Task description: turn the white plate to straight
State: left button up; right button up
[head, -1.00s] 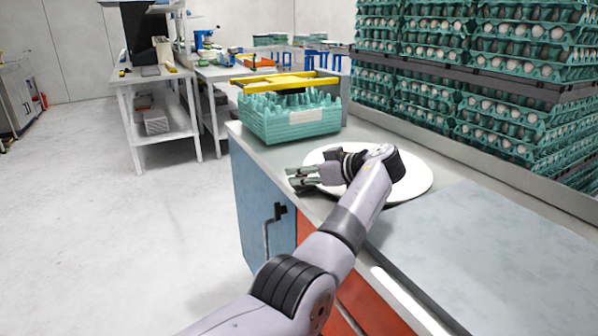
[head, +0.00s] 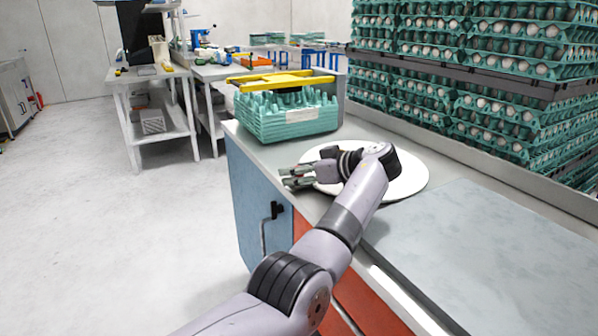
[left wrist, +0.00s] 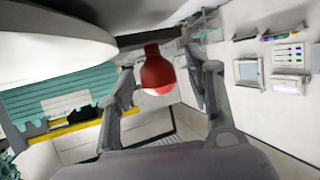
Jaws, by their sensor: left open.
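The round white plate (head: 408,182) lies on the counter, partly hidden by my left forearm and wrist. My left gripper (head: 284,177) reaches across the plate, with its fingertips beyond the plate's left edge, near the counter's front edge. In the left wrist view, my left gripper (left wrist: 165,90) is open, with its two fingers well apart and nothing clearly held. The plate's pale rim (left wrist: 55,45) fills the upper left there, close beside one finger. I cannot tell whether they touch. My right gripper is out of view.
Stacked teal egg trays (head: 290,122), with a yellow frame (head: 283,82) above them, stand behind the gripper. Tall stacks of egg trays (head: 480,75) line the right side. The near counter (head: 500,260) is clear. A red object (left wrist: 157,70) shows between the fingers, its distance unclear.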

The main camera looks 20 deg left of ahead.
pick_arm(q)
jog(key=shift+r, duration=0.3)
notch_tip(320, 180, up, 9)
jog(key=shift+r, duration=0.2)
dwell(0.4)
